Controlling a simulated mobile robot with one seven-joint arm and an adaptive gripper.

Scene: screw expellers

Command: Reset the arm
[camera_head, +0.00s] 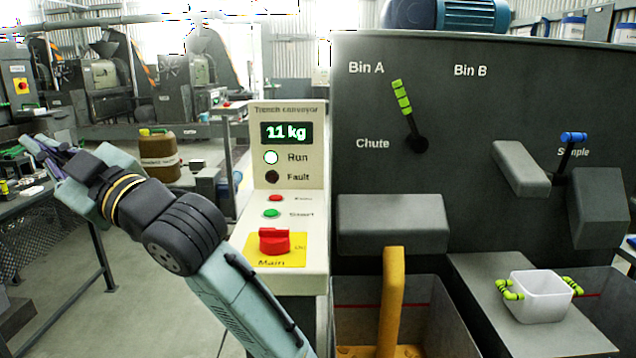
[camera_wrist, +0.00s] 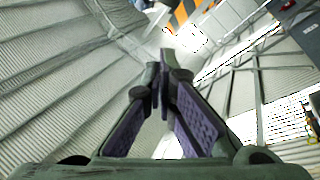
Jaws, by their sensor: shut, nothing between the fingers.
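My gripper (camera_head: 48,155) is at the left of the head view, at the end of my arm, which reaches up and to the left from the bottom centre. It is raised at about the height of the left workbench and points away from the control panel. In the wrist view my gripper (camera_wrist: 160,75) has its two purple-padded fingers meeting at the tips, with nothing between them. Behind the fingers the wrist view shows mostly corrugated wall or roof sheeting, strongly tilted.
A control panel (camera_head: 288,180) reading 11 kg stands at centre, with a red main switch (camera_head: 274,241). A dark machine (camera_head: 480,110) fills the right, with a green-handled lever (camera_head: 402,97) and a white tub (camera_head: 541,297). A workbench (camera_head: 22,222) is at far left.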

